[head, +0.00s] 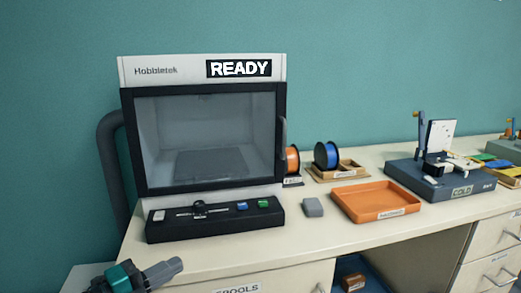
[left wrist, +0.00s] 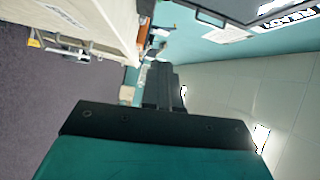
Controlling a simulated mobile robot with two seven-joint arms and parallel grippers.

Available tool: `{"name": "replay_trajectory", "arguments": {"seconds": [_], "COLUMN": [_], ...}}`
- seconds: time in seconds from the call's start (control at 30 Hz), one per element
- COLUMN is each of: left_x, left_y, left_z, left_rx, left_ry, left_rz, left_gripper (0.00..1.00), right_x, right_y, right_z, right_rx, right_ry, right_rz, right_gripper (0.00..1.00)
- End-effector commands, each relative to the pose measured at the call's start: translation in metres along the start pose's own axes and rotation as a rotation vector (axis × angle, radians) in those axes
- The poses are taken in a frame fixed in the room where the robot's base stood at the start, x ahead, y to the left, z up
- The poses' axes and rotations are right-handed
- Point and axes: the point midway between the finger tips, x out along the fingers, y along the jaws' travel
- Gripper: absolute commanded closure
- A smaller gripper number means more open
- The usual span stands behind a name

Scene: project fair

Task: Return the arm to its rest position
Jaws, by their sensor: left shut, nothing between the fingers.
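My left gripper (head: 176,266) shows at the lower left of the head view, with a teal body and grey fingers. It is in front of the table's front edge, below and to the left of the printer. Its fingers are closed together and hold nothing. In the left wrist view the dark fingers (left wrist: 165,82) also sit together, above the teal gripper body. No object touches them. My right gripper is in neither view.
A printer (head: 203,70) marked READY stands on the pale table (head: 240,260), its door closed. To its right are a grey block (head: 313,207), an orange tray (head: 378,217), spools (head: 326,155) and a blue-grey device (head: 425,180). Drawers (head: 496,235) are below.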

Motion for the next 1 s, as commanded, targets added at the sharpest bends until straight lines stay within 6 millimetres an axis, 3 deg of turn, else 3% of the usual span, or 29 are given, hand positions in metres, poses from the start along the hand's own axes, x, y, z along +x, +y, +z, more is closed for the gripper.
{"name": "replay_trajectory", "arguments": {"seconds": [0.03, 0.17, 0.3, 0.4, 0.5, 0.7, 1.0], "left_x": [-0.004, -0.025, -0.063, -0.092, -0.113, -0.129, -0.130], "left_y": [0.017, 0.064, 0.133, 0.179, 0.210, 0.232, 0.232], "left_z": [-0.011, -0.021, -0.041, -0.065, -0.089, -0.111, -0.111], "left_rx": [-0.160, -0.557, -0.973, -1.221, -1.392, -1.531, -1.532], "left_ry": [-0.061, -0.276, -0.538, -0.699, -0.810, -0.892, -0.893], "left_rz": [-0.050, -0.131, -0.131, -0.095, -0.057, -0.021, -0.019], "left_gripper": [1.00, 1.00, 1.00, 1.00, 1.00, 1.00, 1.00], "right_x": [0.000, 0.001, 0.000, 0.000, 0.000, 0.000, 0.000], "right_y": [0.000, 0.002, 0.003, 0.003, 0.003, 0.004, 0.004], "right_z": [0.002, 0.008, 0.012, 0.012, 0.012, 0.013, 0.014], "right_rx": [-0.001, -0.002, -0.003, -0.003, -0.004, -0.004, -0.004], "right_ry": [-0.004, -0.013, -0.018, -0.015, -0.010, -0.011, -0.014], "right_rz": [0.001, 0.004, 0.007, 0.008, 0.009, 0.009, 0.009], "right_gripper": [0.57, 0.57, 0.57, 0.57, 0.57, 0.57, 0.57]}}
